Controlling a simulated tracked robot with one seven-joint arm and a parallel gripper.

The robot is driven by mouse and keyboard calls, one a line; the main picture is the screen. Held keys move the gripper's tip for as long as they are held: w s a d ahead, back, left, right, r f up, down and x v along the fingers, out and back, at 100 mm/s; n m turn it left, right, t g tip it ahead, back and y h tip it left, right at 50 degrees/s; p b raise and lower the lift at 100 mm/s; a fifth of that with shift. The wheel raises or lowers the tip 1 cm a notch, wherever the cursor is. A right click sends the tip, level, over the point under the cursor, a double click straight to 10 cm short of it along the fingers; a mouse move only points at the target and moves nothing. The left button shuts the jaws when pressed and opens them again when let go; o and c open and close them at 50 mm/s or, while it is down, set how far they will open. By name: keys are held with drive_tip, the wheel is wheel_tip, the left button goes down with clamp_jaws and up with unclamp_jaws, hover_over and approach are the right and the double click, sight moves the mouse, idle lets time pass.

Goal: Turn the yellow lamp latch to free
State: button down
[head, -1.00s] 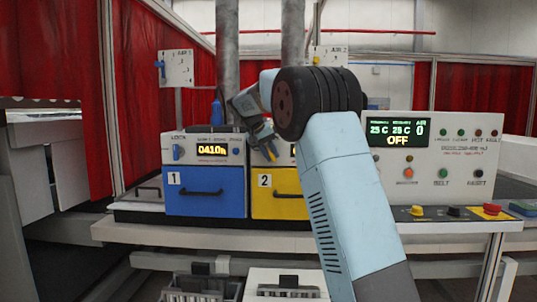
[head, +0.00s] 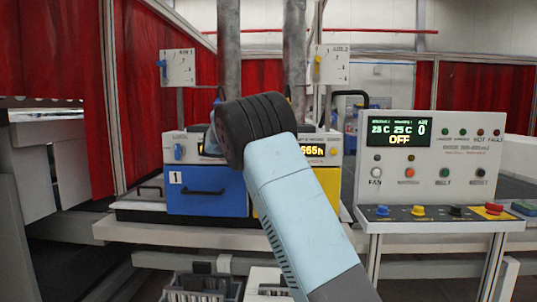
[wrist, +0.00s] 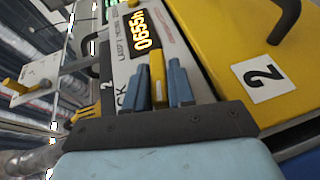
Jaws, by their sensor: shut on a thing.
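The yellow lamp latch (wrist: 157,80) shows in the wrist view on the pale front panel of unit 2, beside the lit hours display (wrist: 147,29). My gripper (wrist: 159,84) is shut on it, with one blue finger on each side. The latch lies roughly in line with the fingers; I cannot tell its exact turn. Unit 2's yellow drawer (wrist: 215,35) with its dark handle and "2" label lies to the right. In the head view, my arm hides the gripper and the latch; part of the yellow drawer (head: 327,185) shows to the right of the arm.
The blue drawer (head: 205,190) of unit 1 stands left, with a blue latch (head: 178,152) above it. A control panel (head: 430,155) with buttons stands right. Two upright grey ducts (head: 229,50) rise behind. Wall plates with a blue lever and a yellow lever (head: 317,67) hang behind.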

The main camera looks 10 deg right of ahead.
drive_tip(key=shift+w+a+n+h, duration=0.15)
drive_tip(key=shift+n+h, duration=0.1)
drive_tip(key=shift+h, duration=0.25)
drive_tip(key=shift+a+n+h, duration=0.15)
drive_tip(key=shift+n+h, duration=0.1)
drive_tip(key=shift+h, duration=0.25)
drive_tip(key=c, duration=1.1)
unclamp_jaws()
drive_tip(key=shift+o, duration=0.4)
drive_tip(key=shift+w+d+f, duration=0.1)
drive_tip(key=shift+f, duration=0.1)
drive_tip(key=shift+d, duration=0.1)
drive_tip(key=s+a, duration=0.1)
drive_tip(key=a, duration=1.3)
